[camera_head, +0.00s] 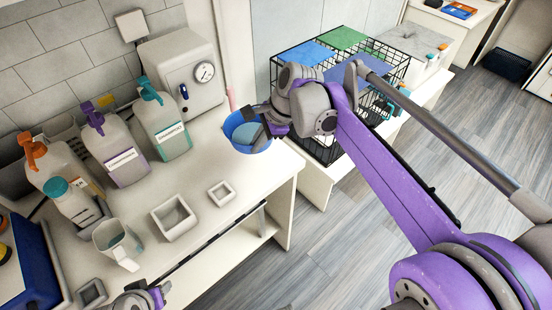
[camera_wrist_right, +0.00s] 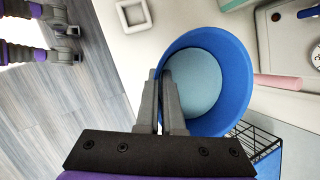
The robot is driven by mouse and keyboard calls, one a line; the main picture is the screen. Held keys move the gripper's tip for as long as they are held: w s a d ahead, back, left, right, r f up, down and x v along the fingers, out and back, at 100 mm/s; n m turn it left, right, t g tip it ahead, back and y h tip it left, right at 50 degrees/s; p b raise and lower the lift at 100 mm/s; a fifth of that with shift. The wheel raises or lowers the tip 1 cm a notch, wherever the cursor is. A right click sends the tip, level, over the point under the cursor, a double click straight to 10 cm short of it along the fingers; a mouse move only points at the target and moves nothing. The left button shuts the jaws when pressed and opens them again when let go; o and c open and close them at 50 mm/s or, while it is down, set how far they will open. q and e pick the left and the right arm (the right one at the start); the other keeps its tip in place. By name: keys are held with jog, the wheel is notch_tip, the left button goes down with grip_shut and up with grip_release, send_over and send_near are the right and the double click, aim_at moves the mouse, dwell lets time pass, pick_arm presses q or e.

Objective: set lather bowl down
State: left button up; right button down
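The lather bowl (camera_head: 240,136) is blue with a paler blue inside. It is at the right end of the white counter, and I cannot tell whether its base touches the top. In the right wrist view the bowl (camera_wrist_right: 233,75) fills the middle right. My right gripper (camera_head: 262,128) is shut on its rim; in the wrist view one finger of the gripper (camera_wrist_right: 162,95) is outside the wall and one inside. My left gripper (camera_head: 143,298) shows only partly at the bottom edge of the head view, its fingers unclear.
Several pump bottles (camera_head: 160,122) stand along the wall, with a clear jug (camera_head: 118,240) in front. Small square trays (camera_head: 174,217) lie on the counter (camera_head: 240,205). A grey box with a dial (camera_head: 188,75) is behind the bowl. A black wire cage (camera_head: 325,140) stands to the right.

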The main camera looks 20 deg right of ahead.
jog(key=shift+d+f, duration=0.25)
jog(key=shift+d, duration=0.05)
notch_tip(320, 180, down, 10)
jog(key=shift+s+r+b, duration=0.1)
jog(key=shift+b, duration=0.3)
jog(key=c, duration=1.1)
grip_release()
jog(key=shift+o, duration=0.2)
